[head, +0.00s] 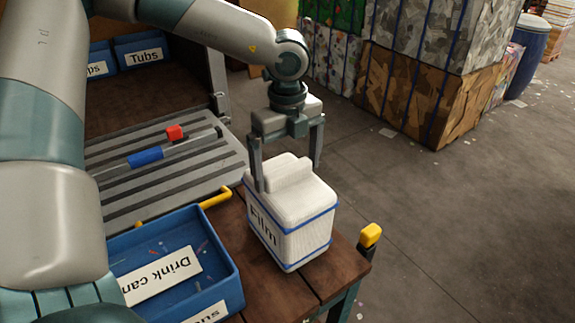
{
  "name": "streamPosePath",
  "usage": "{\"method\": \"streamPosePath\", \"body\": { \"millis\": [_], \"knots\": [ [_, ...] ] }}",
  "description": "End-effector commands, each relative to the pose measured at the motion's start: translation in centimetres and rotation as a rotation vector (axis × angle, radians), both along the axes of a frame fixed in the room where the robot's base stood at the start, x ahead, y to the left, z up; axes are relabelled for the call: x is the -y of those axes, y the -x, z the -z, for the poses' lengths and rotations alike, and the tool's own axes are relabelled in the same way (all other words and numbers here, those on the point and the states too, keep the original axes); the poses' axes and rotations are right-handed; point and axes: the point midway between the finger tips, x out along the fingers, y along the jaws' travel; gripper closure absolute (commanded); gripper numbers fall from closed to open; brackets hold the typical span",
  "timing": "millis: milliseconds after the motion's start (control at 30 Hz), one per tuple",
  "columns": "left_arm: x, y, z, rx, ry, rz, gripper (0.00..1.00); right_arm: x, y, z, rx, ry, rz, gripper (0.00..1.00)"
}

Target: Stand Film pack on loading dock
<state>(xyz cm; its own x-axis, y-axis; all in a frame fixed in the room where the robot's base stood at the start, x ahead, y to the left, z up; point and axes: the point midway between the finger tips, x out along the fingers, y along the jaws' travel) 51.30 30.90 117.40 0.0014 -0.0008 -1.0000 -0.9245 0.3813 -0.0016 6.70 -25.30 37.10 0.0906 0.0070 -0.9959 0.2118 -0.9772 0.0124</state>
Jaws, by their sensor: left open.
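The Film pack (305,240) is a white wrapped bale with blue bands and a "Film" label. It stands upright on the brown wooden top (262,290) at the right end of the bench. I cannot tell whether this top is the loading dock. My left gripper (289,178) points down over the pack with its fingers apart. One finger is beside the pack's raised top block on the near left, the other is behind it. I cannot tell whether either finger touches the pack. My right gripper is not in view.
A blue bin (226,284) labelled "Drink can" stands left of the pack. Behind it lies a ribbed grey belt (200,172) with a red piece (174,132) and a blue piece (146,157). A yellow-capped post (370,235) marks the bench corner. Open floor lies to the right.

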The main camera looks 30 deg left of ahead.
Motion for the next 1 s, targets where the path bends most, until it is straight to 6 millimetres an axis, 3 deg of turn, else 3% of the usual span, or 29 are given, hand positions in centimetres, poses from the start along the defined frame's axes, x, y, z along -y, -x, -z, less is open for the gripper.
{"method": "streamPosePath", "body": {
  "millis": [267, 800, 1000],
  "knots": [
    [0.0, -0.1, -2.5, 0.005, -0.001, -0.001, 0.00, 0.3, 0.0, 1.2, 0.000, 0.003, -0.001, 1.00],
    [0.0, -0.1, -10.7, 0.002, -0.002, 0.001, 0.00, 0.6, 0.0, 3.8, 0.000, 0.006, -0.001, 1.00],
    [0.0, 0.0, -11.9, 0.000, 0.000, 0.001, 0.00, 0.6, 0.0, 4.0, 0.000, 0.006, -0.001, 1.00]
  ]
}}
